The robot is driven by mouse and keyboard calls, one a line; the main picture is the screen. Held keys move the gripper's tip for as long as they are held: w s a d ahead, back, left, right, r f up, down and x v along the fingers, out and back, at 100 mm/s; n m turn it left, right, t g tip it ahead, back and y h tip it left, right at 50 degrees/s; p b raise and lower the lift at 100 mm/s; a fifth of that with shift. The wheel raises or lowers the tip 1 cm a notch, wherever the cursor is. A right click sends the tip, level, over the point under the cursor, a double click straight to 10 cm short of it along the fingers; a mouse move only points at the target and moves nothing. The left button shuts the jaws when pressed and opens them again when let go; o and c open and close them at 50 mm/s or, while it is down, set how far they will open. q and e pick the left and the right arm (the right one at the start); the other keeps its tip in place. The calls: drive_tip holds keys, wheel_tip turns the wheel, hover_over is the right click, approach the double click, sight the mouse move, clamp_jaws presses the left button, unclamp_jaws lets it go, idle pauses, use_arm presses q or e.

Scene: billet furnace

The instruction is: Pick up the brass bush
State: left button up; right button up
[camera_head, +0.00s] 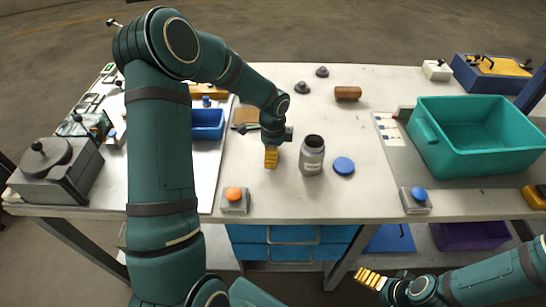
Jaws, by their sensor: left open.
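I cannot make out a thing that is clearly the brass bush. A brown cylinder (348,93) lies on its side at the back of the table; its material is hard to tell. My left gripper (271,158), with yellow fingers, is open and points down over the table's middle, just left of a grey jar (312,155). No object shows between its fingers, and what is directly behind them is hidden. My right gripper (369,278), also with yellow fingers, is low in front of the table, away from the objects; its opening is unclear.
A blue lid (343,166) lies right of the jar. A blue tray (208,124) is left of my gripper. Boxes with an orange button (234,201) and a blue button (416,200) sit at the front edge. A teal bin (432,150) stands right. The table's centre right is clear.

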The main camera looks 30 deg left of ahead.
use_arm(q)
drive_tip(key=shift+f, duration=0.1)
drive_tip(key=shift+c, duration=0.2)
clamp_jaws()
